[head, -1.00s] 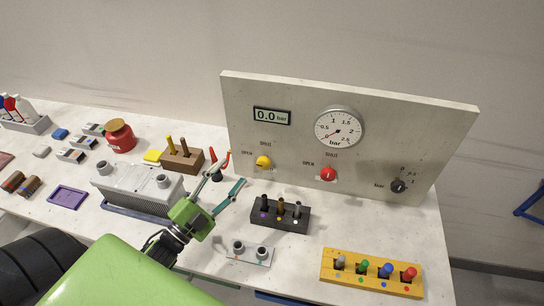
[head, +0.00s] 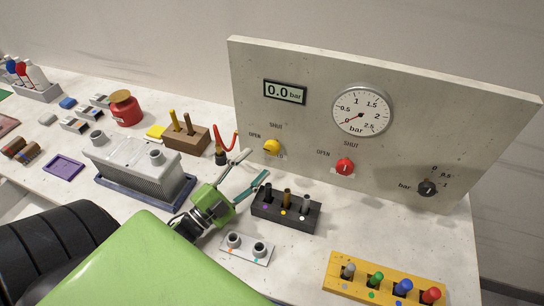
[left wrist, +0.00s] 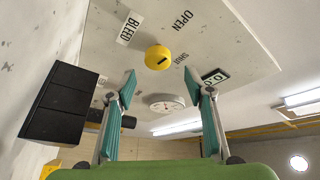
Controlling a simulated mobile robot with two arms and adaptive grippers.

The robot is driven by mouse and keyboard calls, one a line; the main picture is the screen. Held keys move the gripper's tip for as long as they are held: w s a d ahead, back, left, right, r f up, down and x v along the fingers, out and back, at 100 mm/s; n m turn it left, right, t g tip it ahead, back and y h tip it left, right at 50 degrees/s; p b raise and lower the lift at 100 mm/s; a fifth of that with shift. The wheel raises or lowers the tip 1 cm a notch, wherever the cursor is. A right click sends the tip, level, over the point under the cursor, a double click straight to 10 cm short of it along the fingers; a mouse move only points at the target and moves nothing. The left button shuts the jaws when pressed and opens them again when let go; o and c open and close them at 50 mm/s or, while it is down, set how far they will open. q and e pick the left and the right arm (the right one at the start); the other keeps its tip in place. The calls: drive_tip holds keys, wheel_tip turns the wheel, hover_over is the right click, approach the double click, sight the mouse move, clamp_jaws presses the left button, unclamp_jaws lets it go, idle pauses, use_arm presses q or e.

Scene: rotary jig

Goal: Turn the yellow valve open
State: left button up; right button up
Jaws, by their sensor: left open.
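The yellow valve (head: 272,147) is a round knob on the upright panel (head: 310,60), among the labels OPEN, SHUT and one partly hidden label. In the left wrist view the yellow valve (left wrist: 158,57) is ahead, with a dark mark on its face; BLEED, OPEN and SHUT surround it. My left gripper (head: 256,164) is open and empty, in front of and below the valve, apart from it. In the left wrist view the left gripper (left wrist: 163,74) has its fingers spread wide, the valve between them in the picture. My right gripper is not seen.
The digital display (head: 285,92) reads 0.0 bar. A red valve (head: 345,167) and a black knob (head: 427,188) are to the right.

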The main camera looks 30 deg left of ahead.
sight(269, 151)
use_arm(q)
drive_tip(key=p+x, duration=0.2)
drive_tip(key=x, duration=0.4)
drive_tip(key=shift+w, duration=0.2)
drive_tip(key=shift+w+d, duration=0.15)
drive_tip(key=shift+w, duration=0.35)
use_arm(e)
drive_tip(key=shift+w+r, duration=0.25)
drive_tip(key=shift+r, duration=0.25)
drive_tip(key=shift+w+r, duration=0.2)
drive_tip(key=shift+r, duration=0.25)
use_arm(q)
drive_tip(key=shift+f, duration=0.1)
drive_tip(key=c, duration=1.1)
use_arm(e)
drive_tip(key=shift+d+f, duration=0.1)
